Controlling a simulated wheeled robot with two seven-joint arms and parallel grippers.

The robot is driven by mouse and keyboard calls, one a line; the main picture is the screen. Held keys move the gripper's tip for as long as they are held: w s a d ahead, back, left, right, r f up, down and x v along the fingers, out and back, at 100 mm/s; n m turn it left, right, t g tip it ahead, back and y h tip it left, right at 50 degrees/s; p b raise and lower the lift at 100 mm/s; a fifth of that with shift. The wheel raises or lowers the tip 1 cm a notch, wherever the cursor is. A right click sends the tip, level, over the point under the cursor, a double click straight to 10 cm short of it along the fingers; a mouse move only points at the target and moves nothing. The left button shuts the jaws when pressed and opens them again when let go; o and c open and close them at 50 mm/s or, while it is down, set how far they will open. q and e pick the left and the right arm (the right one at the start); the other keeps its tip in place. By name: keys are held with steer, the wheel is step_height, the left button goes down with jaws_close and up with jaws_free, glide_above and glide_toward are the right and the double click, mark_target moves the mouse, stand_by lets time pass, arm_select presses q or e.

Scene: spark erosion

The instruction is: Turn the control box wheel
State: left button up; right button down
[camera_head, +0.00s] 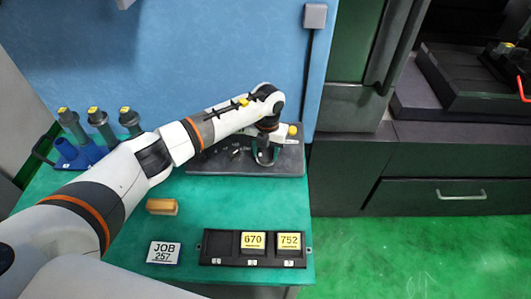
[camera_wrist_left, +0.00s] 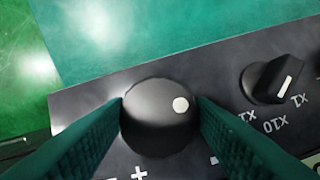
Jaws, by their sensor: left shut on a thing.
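The control box (camera_head: 290,162) is a dark panel lying on the green table, near the back right. My left arm reaches over it from the left. In the left wrist view the wheel (camera_wrist_left: 150,128) is a round black knob with a white dot at its upper right. My left gripper (camera_wrist_left: 160,115) is shut on the wheel, one green finger on each side of it. In the head view the left gripper (camera_head: 266,155) points down onto the box and the wheel is hidden. My right gripper is not in view.
A smaller selector knob (camera_wrist_left: 272,78) is right of the wheel. A blue rack with yellow-topped holders (camera_head: 95,120) stands at the left. A wooden block (camera_head: 161,206), a JOB 257 card (camera_head: 163,253) and a black tray (camera_head: 221,247) with 670 and 752 blocks lie in front.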

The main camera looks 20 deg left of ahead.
arm_select(q)
steer(key=m+y+b, duration=0.1)
steer(key=m+b, duration=0.1)
steer(key=m+y+b, duration=0.1)
steer(key=m+b, duration=0.2)
steer(key=shift+w+d+f, duration=0.1)
steer(key=shift+d+f, duration=0.1)
steer(key=m+y+b, duration=0.1)
steer(key=m+b, duration=0.1)
steer(key=shift+m+b, duration=0.4)
steer(key=shift+d+r+m+t+y+b, duration=0.15)
steer(key=shift+m+t+y+b, duration=0.2)
steer(key=shift+m+b, duration=0.3)
steer(key=o, duration=1)
steer(key=shift+c, duration=0.2)
steer(key=b+v, duration=0.3)
steer(key=v, duration=0.9)
